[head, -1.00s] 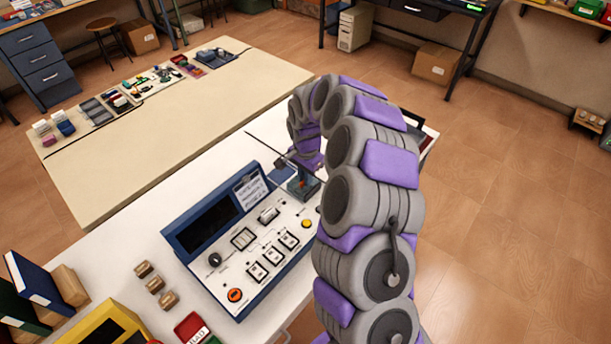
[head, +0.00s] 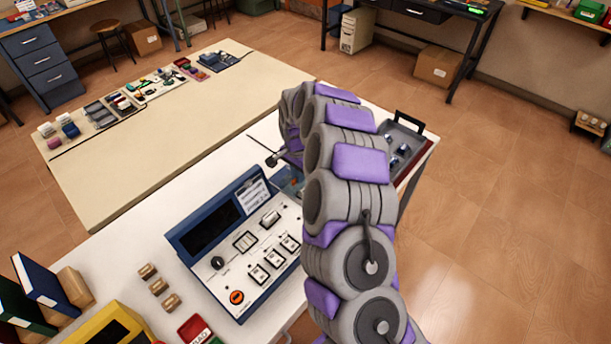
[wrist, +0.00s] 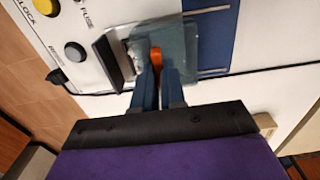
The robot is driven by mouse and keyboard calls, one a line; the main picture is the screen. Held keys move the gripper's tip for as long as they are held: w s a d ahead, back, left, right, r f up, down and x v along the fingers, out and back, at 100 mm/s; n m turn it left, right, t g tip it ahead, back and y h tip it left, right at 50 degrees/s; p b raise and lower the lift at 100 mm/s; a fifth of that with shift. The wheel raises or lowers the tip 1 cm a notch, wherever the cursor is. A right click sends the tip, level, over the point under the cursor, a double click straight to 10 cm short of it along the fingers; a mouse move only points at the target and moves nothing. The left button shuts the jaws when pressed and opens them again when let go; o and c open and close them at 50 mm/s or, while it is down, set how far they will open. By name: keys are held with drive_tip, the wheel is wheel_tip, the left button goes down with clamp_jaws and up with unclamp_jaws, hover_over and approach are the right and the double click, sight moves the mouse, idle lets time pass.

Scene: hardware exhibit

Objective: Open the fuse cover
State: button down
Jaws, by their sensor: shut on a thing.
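The fuse cover (wrist: 178,45) is a see-through teal piece on the white face of the console, beside a "FUSE" label in the wrist view. An orange-red part shows at it, between my fingertips. My gripper (wrist: 158,75) has its blue fingers close together at the cover's edge, shut on it. A dark frame lies just left of the cover. I cannot tell how far the cover is tilted. In the head view, the blue-edged console (head: 240,240) stands on the white table, and a bit of the cover (head: 288,182) shows beside my arm, which hides the fingers.
A dark tray (head: 405,135) lies behind my arm at the right. Small wooden blocks (head: 158,286), binders (head: 42,285) and a yellow box (head: 105,328) stand left of the console.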

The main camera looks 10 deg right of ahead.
sight(289, 175)
drive_tip(key=shift+w+a+p, duration=0.55)
drive_tip(key=shift+w+a, duration=0.7)
drive_tip(key=shift+w, duration=0.2)
drive_tip(key=c, duration=1.2)
unclamp_jaws()
drive_tip(key=shift+a, duration=0.15)
drive_tip(key=shift+r, duration=0.1)
drive_tip(key=shift+r, duration=0.3)
wheel_tip(289, 175, up, 16)
drive_tip(key=p, duration=0.2)
drive_tip(key=shift+r+p, duration=0.2)
drive_tip(key=shift+p, duration=0.15)
